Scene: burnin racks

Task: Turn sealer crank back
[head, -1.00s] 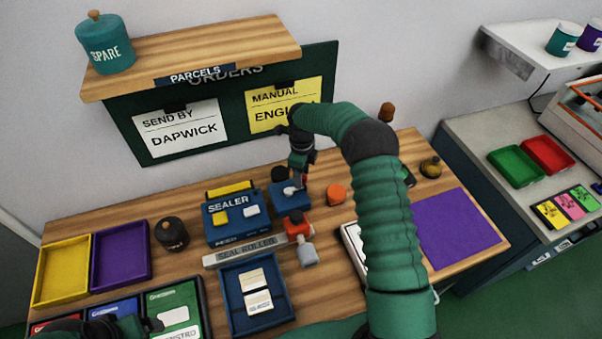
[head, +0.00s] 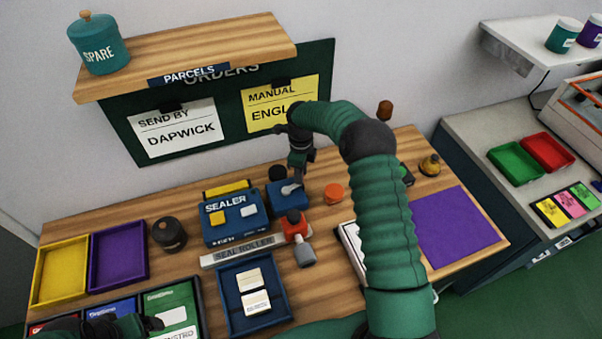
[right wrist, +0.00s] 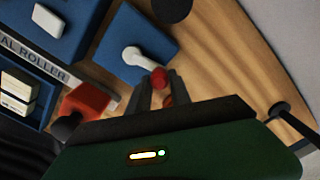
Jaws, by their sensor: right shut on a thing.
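The sealer (head: 233,228) is a blue box on the wooden bench with a label and yellow and white pads. A smaller blue block (head: 279,199) stands at its right and carries the pale crank arm (head: 291,188). In the right wrist view the crank arm (right wrist: 136,58) ends in a red knob (right wrist: 159,77). My right gripper (right wrist: 160,88) is shut on this knob, a finger on each side. In the head view my right gripper (head: 299,172) reaches the crank from above and behind. My left gripper (head: 150,324) is at the bottom left, its jaws unclear.
A grey seal roller bar (head: 237,251) and a red piece with a grey end (head: 296,226) lie in front of the sealer. A blue tray (head: 232,309) holds pale packs. An orange round object (head: 333,193) stands close right of the crank. A purple mat (head: 450,232) is clear.

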